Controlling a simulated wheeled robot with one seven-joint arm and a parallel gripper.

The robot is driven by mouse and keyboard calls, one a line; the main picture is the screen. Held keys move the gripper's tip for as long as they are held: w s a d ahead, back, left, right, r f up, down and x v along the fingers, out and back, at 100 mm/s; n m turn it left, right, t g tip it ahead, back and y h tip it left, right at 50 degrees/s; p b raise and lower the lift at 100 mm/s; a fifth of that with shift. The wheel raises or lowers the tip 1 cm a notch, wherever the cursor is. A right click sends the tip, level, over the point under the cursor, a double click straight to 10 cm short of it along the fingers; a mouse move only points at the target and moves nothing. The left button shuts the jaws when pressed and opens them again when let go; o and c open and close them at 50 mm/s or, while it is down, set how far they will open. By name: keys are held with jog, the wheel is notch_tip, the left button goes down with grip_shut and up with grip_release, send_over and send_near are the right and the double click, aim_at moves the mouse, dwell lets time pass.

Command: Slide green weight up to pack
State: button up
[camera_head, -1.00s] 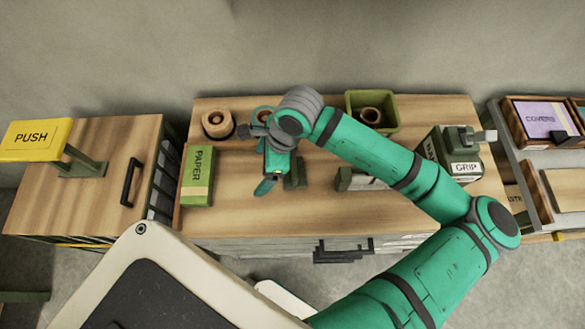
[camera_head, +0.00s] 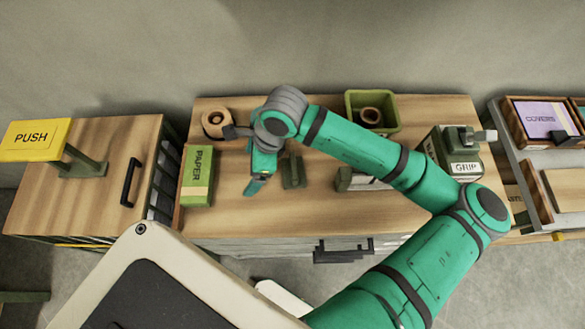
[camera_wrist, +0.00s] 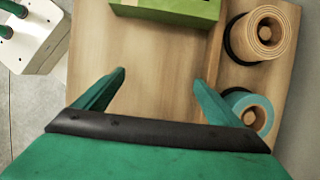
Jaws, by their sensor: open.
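A small dark green block (camera_head: 293,171), which looks like the green weight, stands on the wooden table, just right of my gripper (camera_head: 255,184) and apart from it. Another dark green piece (camera_head: 343,179) stands farther right, against a pale stack mostly hidden under my arm. A green pack marked PAPER (camera_head: 197,176) lies to the left of my gripper; its edge shows at the top of the wrist view (camera_wrist: 170,9). My gripper is open, with bare wood between its fingers in the wrist view (camera_wrist: 158,78). The dark green block is not visible in the wrist view.
A tan roll (camera_head: 217,122) and a teal roll (camera_wrist: 250,107) stand near the table's back left. A green bin (camera_head: 371,111) holds a brown roll. A GRIP box (camera_head: 455,155) is at right. The front middle of the table (camera_head: 290,215) is clear.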

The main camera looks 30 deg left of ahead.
aim_at(295, 165)
jog(key=shift+s+a, duration=0.1)
jog(key=shift+s+a, duration=0.75)
jog(key=shift+a, duration=0.4)
jog(key=shift+s+a, duration=0.8)
jog(key=shift+a, duration=0.35)
jog(key=shift+s+a, duration=0.75)
jog(key=shift+a, duration=0.4)
jog(key=shift+w+d, duration=1.85)
jog(key=shift+d, duration=0.9)
jog(key=shift+w+d, duration=1.9)
jog(key=shift+d, duration=0.9)
jog(key=shift+w+d, duration=1.85)
jog(key=shift+d, duration=0.9)
